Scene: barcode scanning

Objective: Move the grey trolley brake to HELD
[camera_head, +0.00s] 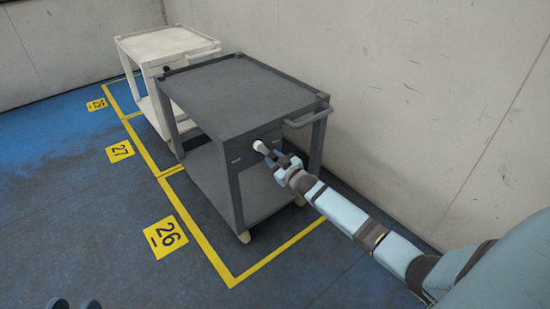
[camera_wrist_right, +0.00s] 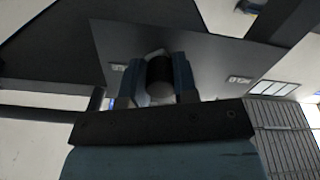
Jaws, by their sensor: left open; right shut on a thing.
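The grey trolley (camera_head: 235,95) stands in the bay marked 26. My right gripper (camera_head: 272,156) is shut on this knob, which also shows between the fingers in the right wrist view (camera_wrist_right: 160,82). Small pale marks sit on the panel on both sides of the lever (camera_wrist_right: 238,79), too small to read. The lever's shaft is mostly hidden. My left gripper (camera_head: 75,303) shows only its fingertips at the bottom left edge, apart and empty.
A white trolley (camera_head: 165,45) stands behind the grey one, in the bay marked 27 (camera_head: 120,152) or beyond. The wall (camera_head: 430,90) is close on the right. Yellow lines (camera_head: 205,245) mark the blue floor, clear on the left. A push handle (camera_head: 307,118) sticks out near my right arm.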

